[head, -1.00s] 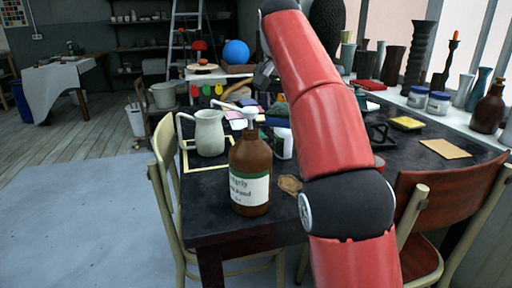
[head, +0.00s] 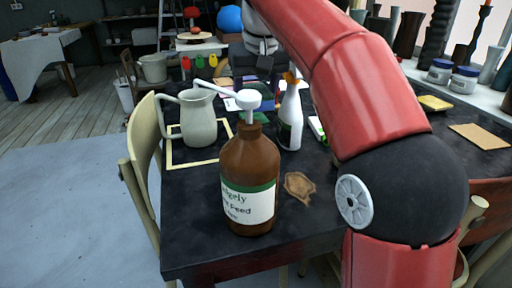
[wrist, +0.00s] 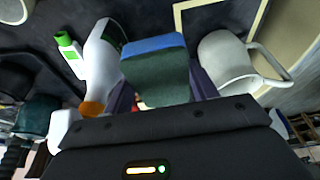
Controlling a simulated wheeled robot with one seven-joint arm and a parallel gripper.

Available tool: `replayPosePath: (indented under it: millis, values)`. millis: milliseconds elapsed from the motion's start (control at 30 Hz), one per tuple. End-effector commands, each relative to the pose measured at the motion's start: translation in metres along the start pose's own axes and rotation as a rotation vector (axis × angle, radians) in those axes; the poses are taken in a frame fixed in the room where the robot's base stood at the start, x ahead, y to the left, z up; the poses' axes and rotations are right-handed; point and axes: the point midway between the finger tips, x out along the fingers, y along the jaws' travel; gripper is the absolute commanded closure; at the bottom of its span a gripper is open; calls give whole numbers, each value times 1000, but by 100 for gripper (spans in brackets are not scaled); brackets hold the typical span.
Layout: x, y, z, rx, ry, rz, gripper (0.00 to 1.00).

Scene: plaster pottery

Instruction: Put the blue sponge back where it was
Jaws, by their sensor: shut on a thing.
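The blue sponge (wrist: 155,75), with a blue edge and a dark green face, is in the middle of the wrist view. My gripper (wrist: 162,95) is shut on it, with a purple finger on each side. In the head view, my wrist is over the far part of the dark table (head: 190,235). There the sponge cannot be told clearly behind the bottles.
A brown pump bottle (head: 250,185) stands near the front edge. A pale jug (head: 198,122) stands in a yellow outline (head: 175,160); the jug also shows right of the sponge in the wrist view (wrist: 225,65). A white bottle with an orange tip (head: 290,115) stands behind.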

Motion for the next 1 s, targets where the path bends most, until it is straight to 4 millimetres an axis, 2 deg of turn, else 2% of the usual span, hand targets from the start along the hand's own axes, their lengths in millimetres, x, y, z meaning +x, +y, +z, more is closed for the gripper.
replayPosePath:
  millis: [33,100,300,467,700,1000]
  values:
    - [19,0,7,1,-2,0,67]
    - [36,0,13,1,-2,0,67]
    - [71,0,23,2,-1,0,67]
    - [82,0,26,2,0,0,67]
    - [113,0,35,2,0,0,67]
    - [116,0,36,2,1,0,67]
